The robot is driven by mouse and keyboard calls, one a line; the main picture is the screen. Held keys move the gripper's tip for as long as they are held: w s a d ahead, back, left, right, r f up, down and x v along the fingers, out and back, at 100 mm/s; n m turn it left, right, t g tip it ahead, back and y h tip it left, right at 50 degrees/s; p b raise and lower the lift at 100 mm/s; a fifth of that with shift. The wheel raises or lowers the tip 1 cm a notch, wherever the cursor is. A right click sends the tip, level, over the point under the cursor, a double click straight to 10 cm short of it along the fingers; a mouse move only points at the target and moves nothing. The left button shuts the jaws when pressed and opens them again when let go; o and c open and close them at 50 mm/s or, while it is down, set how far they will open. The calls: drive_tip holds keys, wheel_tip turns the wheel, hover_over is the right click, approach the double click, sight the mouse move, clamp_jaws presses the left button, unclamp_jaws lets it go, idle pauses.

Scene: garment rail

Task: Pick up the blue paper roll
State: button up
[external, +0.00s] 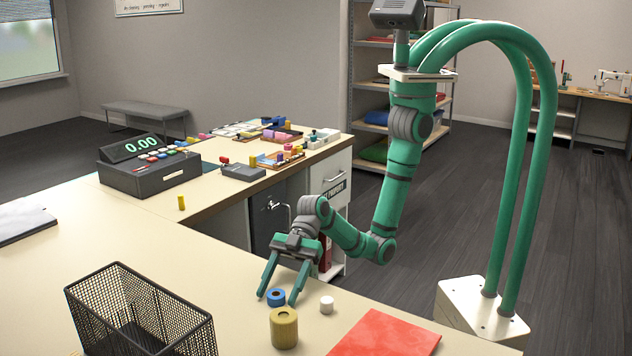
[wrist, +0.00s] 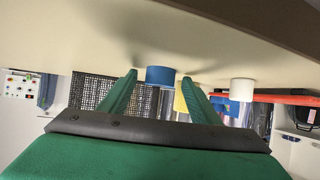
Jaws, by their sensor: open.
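The blue paper roll (external: 276,297) is a short ring-shaped roll lying flat on the cream counter. My gripper (external: 279,298) is open, pointing down, with one finger on each side of the blue roll in the external view. In the wrist view the blue roll (wrist: 160,76) shows between the two green fingertips (wrist: 159,78). I see no clear contact between the fingers and the roll.
A larger yellow roll (external: 284,328) stands in front of the blue one, and a small white roll (external: 327,304) stands to its right. A red sheet (external: 388,335) lies at right. A black mesh basket (external: 140,312) stands at left. The counter (external: 200,265) behind the basket is clear.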

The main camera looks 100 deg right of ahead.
drive_tip(key=c, duration=1.1)
drive_tip(key=shift+r, duration=0.1)
